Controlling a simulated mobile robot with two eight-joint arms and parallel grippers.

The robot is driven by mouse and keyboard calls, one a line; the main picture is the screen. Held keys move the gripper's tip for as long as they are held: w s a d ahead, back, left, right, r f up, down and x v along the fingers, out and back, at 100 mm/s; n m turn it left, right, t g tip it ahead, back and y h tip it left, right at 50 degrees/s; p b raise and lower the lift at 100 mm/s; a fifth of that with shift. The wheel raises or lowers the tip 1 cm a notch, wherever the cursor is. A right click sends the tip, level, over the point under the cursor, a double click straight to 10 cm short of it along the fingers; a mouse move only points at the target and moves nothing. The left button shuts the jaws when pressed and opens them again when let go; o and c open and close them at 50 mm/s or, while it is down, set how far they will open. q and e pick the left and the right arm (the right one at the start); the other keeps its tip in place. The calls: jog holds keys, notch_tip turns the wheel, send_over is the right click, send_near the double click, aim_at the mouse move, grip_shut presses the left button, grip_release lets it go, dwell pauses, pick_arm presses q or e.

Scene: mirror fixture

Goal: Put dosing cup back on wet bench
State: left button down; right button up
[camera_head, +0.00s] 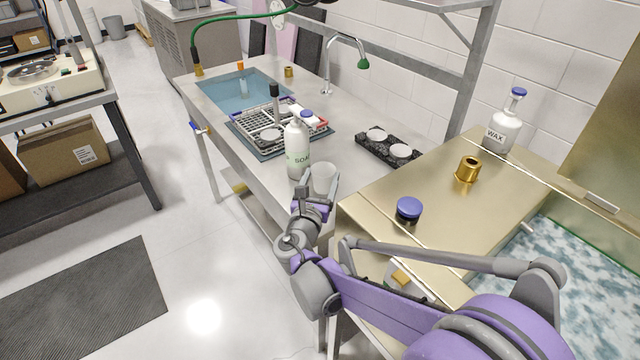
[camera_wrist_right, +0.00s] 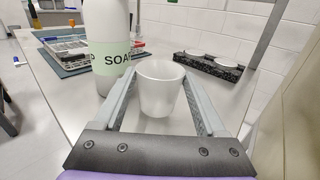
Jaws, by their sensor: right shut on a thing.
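The white dosing cup (camera_head: 323,177) is at the near right end of the steel wet bench (camera_head: 345,150). It stands upright between the fingers of my right gripper (camera_head: 318,188), which is shut on it. In the right wrist view the cup (camera_wrist_right: 160,92) sits between the two grey fingers, open side up. I cannot tell whether its base touches the bench. My left gripper is not in view.
A white SOAP bottle (camera_head: 298,152) stands close to the cup's left. A rack on a tray (camera_head: 272,125) lies farther back. A black holder with white discs (camera_head: 389,146) is to the right. A brass-coloured cabinet top with a blue-topped knob (camera_head: 408,208) borders the bench.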

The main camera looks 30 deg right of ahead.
jog(key=shift+f, duration=0.5)
jog(key=shift+f, duration=0.2)
jog(key=o, duration=1.2)
jog(key=shift+o, duration=0.2)
jog(key=shift+r, duration=0.3)
jog(key=p+v, duration=0.1)
jog(key=v, duration=1.1)
